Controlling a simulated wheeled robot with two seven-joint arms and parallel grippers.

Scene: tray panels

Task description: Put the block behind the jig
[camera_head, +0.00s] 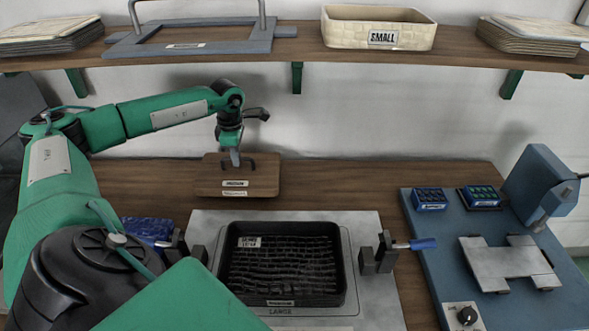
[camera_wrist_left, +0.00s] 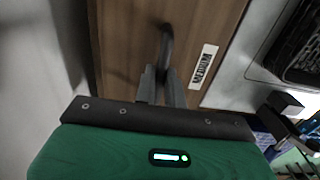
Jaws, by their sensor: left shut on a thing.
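The block is a brown wooden piece (camera_head: 210,182) with a dark handle on top and a label reading MEDIUM. It is beyond the back edge of the jig, left of its middle. I cannot tell whether it rests on the bench or is just above it. My left gripper (camera_head: 235,159) is shut on the block's handle, and the wrist view shows the jaws at the handle (camera_wrist_left: 166,45) over the wooden top. The jig (camera_head: 366,222) is a pale plate with side clamps, and a black tray (camera_head: 226,270) sits in it. My right gripper is not in view.
A blue fixture (camera_head: 428,240) with a press head stands at right. A shelf (camera_head: 300,52) above holds a grey frame (camera_head: 190,45), a cream SMALL bin (camera_head: 350,36) and stacked panels. A blue item (camera_head: 147,229) lies left of the jig. Bench right of the block is clear.

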